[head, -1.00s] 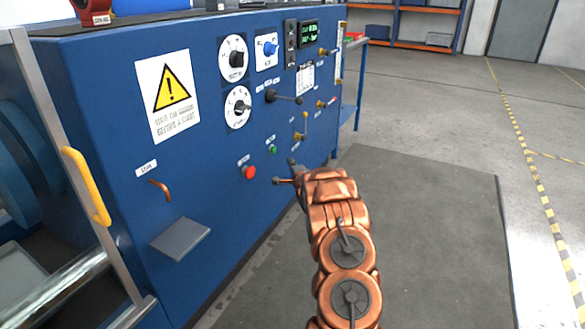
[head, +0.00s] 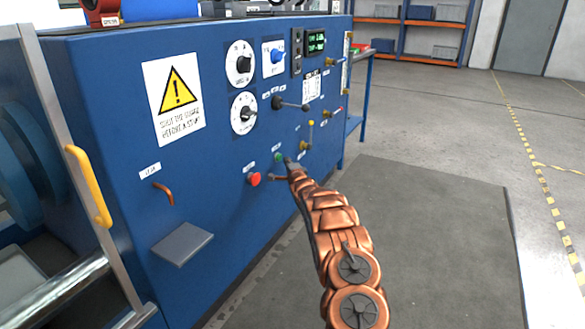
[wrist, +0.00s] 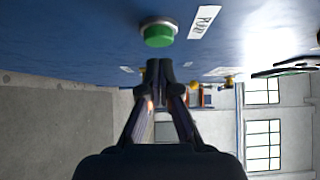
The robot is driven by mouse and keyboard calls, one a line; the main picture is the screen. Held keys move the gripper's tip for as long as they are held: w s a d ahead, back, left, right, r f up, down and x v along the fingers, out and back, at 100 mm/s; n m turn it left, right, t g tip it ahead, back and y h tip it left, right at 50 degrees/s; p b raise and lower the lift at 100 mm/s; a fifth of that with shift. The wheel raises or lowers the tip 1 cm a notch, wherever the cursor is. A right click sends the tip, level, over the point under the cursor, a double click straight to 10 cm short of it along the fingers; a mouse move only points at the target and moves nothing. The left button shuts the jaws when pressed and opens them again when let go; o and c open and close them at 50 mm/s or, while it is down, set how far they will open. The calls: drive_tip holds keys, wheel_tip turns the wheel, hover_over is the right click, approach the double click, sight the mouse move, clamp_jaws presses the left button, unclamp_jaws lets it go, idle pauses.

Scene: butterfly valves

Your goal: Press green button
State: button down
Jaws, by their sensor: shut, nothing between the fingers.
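The green button (head: 278,157) is on the front of the blue machine panel (head: 215,190), to the right of a red button (head: 254,179). In the wrist view the green button (wrist: 158,34) stands out from the panel next to a white label (wrist: 205,21). My gripper (head: 288,162) is shut and empty, its tip close to the green button. In the wrist view the shut fingertips (wrist: 158,66) are just below the button in the picture, with a small gap showing. I cannot tell how deep that gap is.
A grey ledge (head: 181,243) and a yellow handle (head: 88,186) are at the left. The floor mat (head: 430,220) at right is clear.

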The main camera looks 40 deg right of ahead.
drive_tip(key=shift+w+a, duration=0.25)
drive_tip(key=shift+w, duration=0.6)
drive_tip(key=shift+w+r, duration=0.1)
